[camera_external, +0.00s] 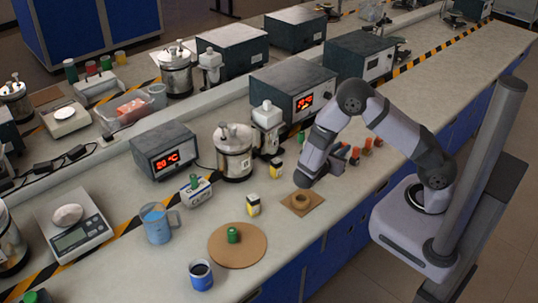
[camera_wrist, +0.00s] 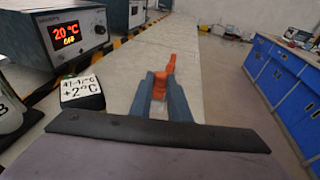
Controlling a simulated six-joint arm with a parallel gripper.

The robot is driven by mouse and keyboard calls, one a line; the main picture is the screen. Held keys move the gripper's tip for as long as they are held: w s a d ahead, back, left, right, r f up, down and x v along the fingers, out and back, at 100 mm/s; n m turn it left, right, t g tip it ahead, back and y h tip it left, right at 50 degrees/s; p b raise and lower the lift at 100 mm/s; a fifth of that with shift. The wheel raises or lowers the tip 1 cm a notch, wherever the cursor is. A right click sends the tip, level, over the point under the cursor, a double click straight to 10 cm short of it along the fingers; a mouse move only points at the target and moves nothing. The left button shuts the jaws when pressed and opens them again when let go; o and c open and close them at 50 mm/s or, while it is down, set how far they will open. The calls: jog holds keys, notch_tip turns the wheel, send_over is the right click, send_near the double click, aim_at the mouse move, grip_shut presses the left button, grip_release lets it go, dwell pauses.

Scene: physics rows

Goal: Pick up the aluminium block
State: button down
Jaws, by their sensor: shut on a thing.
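My gripper (camera_external: 340,161) is low over the bench, just left of a short row of small orange-topped pieces (camera_external: 367,143). In the wrist view, its two blue-grey fingers (camera_wrist: 160,88) are close together with an orange piece (camera_wrist: 159,86) showing between their tips. A small pale patch shows lower between the fingers. The gripper is shut on a small piece, mostly hidden by the fingers. I cannot tell from its look whether this is the aluminium block, and no plain bare-metal block is clearly visible elsewhere.
A brown square mat with a ring (camera_external: 301,202) lies in front of my gripper. A steel pot (camera_external: 234,152), a white bottle (camera_external: 267,125) and a display box (camera_external: 293,88) stand behind and left. A block marked +2°C (camera_wrist: 81,92) is left.

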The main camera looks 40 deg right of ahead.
jog(key=shift+r, duration=1.95)
jog(key=shift+r, duration=0.1)
